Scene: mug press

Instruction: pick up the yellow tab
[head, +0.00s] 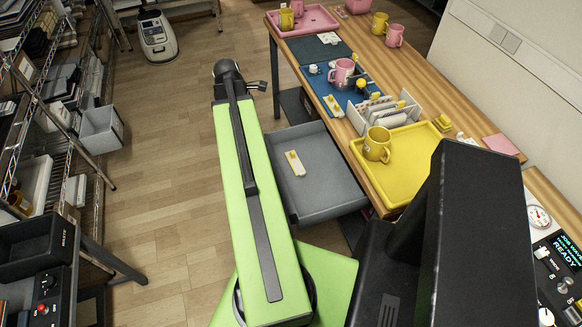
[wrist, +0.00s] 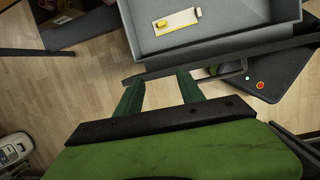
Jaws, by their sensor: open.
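A yellow tab (head: 292,156) sits on a white strip (head: 297,168) inside the grey open drawer (head: 330,212) under the table's left side. In the wrist view the yellow tab (wrist: 162,23) is at the top, on the left part of the white strip (wrist: 182,19). My gripper (wrist: 159,77) is open and empty, its two green fingers apart. In that picture the fingertips lie below the drawer's near edge, apart from the tab. In the head view the fingers cannot be made out at the arm's far end.
The table carries a yellow tray (head: 408,153) with a yellow mug (head: 377,145), a white rack (head: 385,112), a blue mat (head: 322,85) and a pink mug (head: 342,72). Shelving (head: 60,90) stands left. Wooden floor (head: 165,150) is clear between.

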